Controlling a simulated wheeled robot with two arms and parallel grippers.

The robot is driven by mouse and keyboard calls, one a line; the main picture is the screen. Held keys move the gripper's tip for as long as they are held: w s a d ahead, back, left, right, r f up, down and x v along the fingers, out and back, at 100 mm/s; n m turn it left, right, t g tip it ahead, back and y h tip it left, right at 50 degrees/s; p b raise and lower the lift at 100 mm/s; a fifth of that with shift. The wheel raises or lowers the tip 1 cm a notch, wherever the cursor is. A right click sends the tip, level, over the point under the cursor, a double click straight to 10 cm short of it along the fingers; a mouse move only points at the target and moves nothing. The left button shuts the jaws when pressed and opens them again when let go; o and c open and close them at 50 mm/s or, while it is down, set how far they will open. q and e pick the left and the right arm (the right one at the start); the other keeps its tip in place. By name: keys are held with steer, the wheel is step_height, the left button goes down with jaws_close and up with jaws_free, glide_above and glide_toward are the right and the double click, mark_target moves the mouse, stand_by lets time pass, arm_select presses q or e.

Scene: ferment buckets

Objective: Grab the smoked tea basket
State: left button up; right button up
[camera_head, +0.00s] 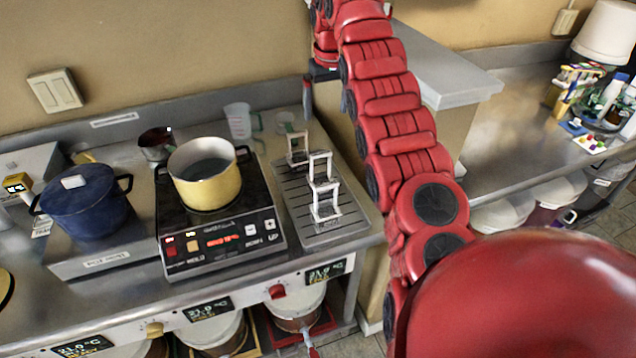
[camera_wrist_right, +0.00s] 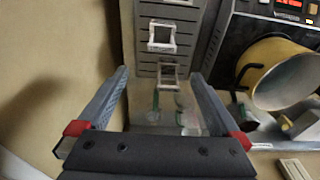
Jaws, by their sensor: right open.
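Several small pale open frames stand on a grey slatted tray (camera_head: 290,205) right of the hot plate in the head view: a rear one (camera_head: 297,148), a middle one (camera_head: 319,166) and a front one (camera_head: 325,202). They may be basket handles; I cannot tell which, if any, belongs to the smoked tea basket. In the right wrist view, my right gripper (camera_wrist_right: 158,74) is open and empty, its fingers spread wide. One pale frame (camera_wrist_right: 168,76) shows between the fingertips and another (camera_wrist_right: 162,36) beyond them; both look apart from the fingers. My left gripper is not in view.
A yellow pot (camera_head: 205,185) stands on the black hot plate (camera_head: 220,240), with a blue lidded pot (camera_head: 85,208) to its left. A clear measuring jug (camera_head: 239,121) stands near the back wall. A raised grey ledge (camera_head: 450,75) lies right of my arm.

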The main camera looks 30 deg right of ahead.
steer(key=p, duration=0.4)
glide_toward(321, 153)
steer(key=f, duration=0.5)
steer(key=shift+w+d, duration=0.15)
steer(key=shift+d, duration=0.05)
steer(key=f+p, duration=0.2)
steer(key=f, duration=0.1)
steer(key=f+p, duration=0.1)
steer(key=shift+w+a+f, duration=0.15)
steer(key=shift+w+f, duration=0.1)
steer(key=shift+w, duration=0.15)
steer(key=shift+f, duration=0.55)
jaws_close()
